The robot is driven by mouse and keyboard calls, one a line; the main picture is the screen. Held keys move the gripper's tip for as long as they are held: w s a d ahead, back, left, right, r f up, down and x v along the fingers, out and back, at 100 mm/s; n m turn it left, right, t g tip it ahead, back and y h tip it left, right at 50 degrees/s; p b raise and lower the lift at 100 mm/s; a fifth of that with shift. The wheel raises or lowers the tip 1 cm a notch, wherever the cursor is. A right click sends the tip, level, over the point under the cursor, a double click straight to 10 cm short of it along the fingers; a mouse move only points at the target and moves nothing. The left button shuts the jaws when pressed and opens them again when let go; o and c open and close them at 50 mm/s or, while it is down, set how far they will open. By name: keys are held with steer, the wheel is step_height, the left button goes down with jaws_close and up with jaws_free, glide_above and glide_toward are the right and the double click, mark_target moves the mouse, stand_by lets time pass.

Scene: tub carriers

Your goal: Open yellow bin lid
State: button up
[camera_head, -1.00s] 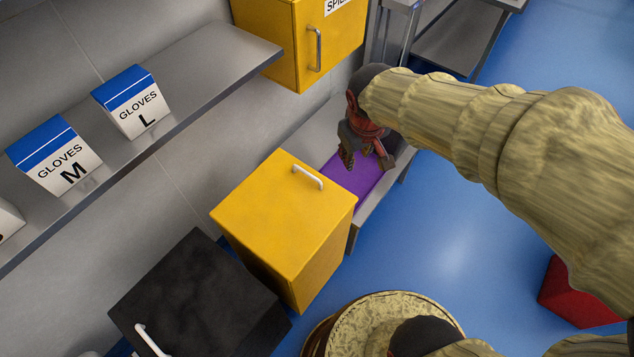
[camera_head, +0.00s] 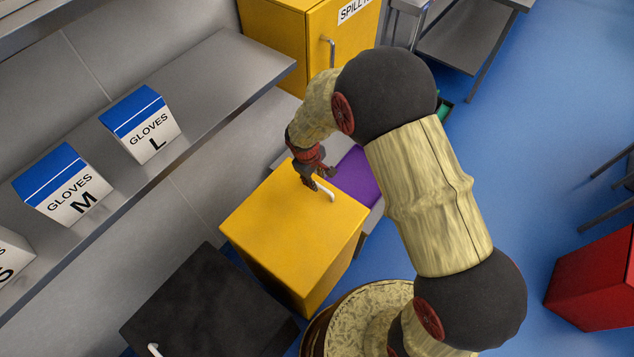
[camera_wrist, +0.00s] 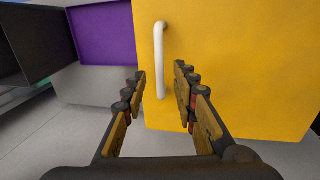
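My gripper (camera_head: 318,182) is over the lid at the handle. In the wrist view my gripper (camera_wrist: 160,82) is open, with one finger on each side of the handle's lower part. The fingers are apart from the handle. The head view hides part of the handle behind the fingers.
A black bin (camera_head: 205,310) stands at the lower left. A steel shelf (camera_head: 215,85) with glove boxes (camera_head: 140,123) runs along the wall. A purple surface (camera_head: 357,175) lies beside the yellow bin. A red bin (camera_head: 595,280) stands right.

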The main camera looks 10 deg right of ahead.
mark_target(318, 184)
steer(key=shift+w+d+f, duration=0.15)
steer(key=shift+f, duration=0.85)
steer(key=shift+w+d+f, duration=0.15)
steer(key=shift+f, duration=0.8)
steer(key=shift+c, duration=0.3)
jaws_close()
steer(key=shift+r, duration=0.1)
